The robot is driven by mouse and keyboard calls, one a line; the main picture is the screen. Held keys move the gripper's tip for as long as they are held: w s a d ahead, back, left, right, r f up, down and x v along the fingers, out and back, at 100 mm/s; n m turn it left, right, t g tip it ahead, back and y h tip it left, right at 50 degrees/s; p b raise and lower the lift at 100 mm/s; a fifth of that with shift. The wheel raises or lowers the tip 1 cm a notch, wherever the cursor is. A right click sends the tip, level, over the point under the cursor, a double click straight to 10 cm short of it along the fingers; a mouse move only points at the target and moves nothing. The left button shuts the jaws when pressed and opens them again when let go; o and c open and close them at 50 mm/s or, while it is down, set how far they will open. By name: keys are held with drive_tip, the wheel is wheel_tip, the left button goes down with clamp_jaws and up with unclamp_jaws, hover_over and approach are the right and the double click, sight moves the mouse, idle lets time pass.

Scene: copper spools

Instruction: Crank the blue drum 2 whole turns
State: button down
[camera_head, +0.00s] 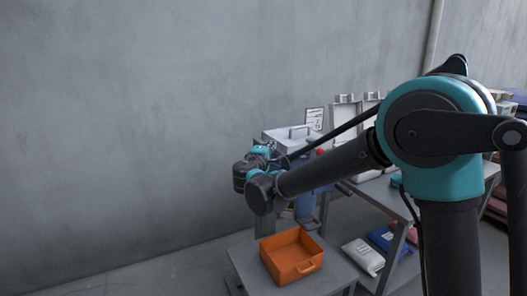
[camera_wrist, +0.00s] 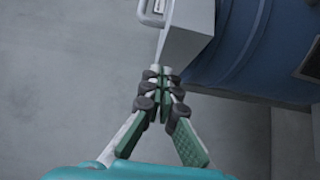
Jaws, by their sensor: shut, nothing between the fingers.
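The blue drum (camera_wrist: 250,45) fills the upper right of the wrist view, with a dark-framed pale plate at its right edge. In the head view only a blue part of it (camera_head: 303,203) shows behind my arm. My gripper (camera_wrist: 162,76) is shut and empty, its fingertips close together just below a grey block (camera_wrist: 190,32) beside the drum. I cannot tell whether the fingertips touch the block. A pale looped handle (camera_wrist: 152,14) shows at the top of the wrist view; whether it is the crank is unclear. In the head view my arm hides the fingers.
An orange tray (camera_head: 276,270) sits on a low grey table (camera_head: 247,264) in front. A lidded grey box (camera_head: 283,139) with a handle stands behind my arm. A grey shelf bench (camera_head: 377,190) with bags below is at right. Left of my arm is bare wall.

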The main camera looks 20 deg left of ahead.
drive_tip(key=shift+w+d, duration=0.55)
drive_tip(key=shift+w, duration=0.1)
